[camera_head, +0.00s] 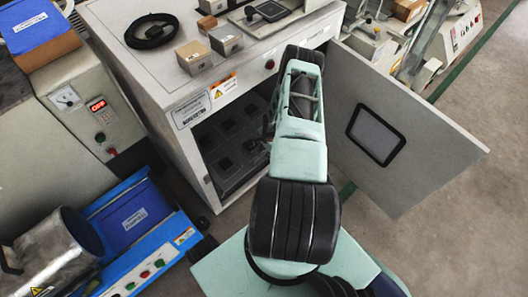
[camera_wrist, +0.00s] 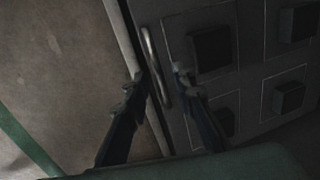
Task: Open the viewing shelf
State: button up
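The grey cabinet (camera_head: 184,88) has its front door (camera_head: 415,120) swung open to the right. Inside is the dark viewing shelf (camera_head: 213,160), with several square recesses or blocks. In the wrist view its surface (camera_wrist: 252,75) fills the right side, with several dark square blocks. A curved metal handle (camera_wrist: 155,62) lies along its left edge. My gripper (camera_wrist: 157,80) is open, one finger on each side of the handle in the picture; I cannot tell whether either touches it. In the head view my arm reaches into the cabinet opening and mostly hides the gripper.
Small boxes (camera_head: 194,56) and a coiled black cable (camera_head: 152,31) lie on the cabinet top. The open door stands close to the right of my arm. A control unit (camera_head: 90,110) and blue equipment (camera_head: 130,215) stand at left. Clear floor (camera_head: 450,230) lies at lower right.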

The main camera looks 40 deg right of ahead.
grip_shut()
jog(key=shift+s, duration=0.1)
dwell(0.3)
